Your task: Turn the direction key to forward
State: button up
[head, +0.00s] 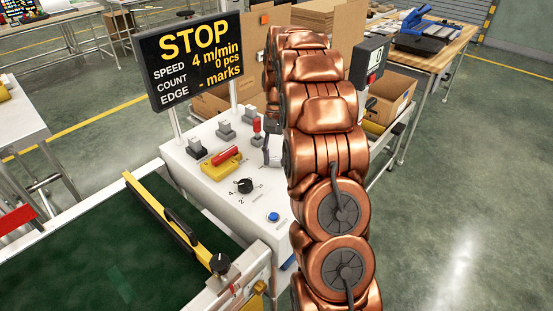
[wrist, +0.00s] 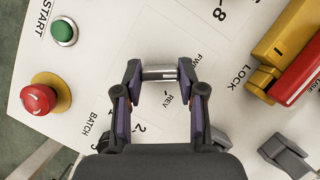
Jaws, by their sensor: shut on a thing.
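My gripper (wrist: 160,76) is shut on the direction key (wrist: 159,73) in the wrist view. The key is a small silvery piece lying crosswise between the two purple-padded fingertips. Which label the key points at, I cannot tell. In the head view my gripper (head: 270,151) shows only in part beside my copper arm, low over the control panel (head: 262,250), and the key is hidden. The display sign (head: 201,58) reads STOP, 4 m/min, 0 pcs.
In the wrist view a green START button (wrist: 64,32) and a red mushroom button (wrist: 39,98) lie left. A yellow lock block (wrist: 270,50) with a red handle lies right. The head view shows a black dial (head: 244,186), a blue reset button (head: 273,217) and the green conveyor belt (head: 90,260).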

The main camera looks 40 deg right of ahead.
jog(key=shift+n+g+h, duration=0.3)
jog(key=shift+n, duration=0.8)
jog(key=o, duration=1.1)
jog(key=shift+o, duration=0.2)
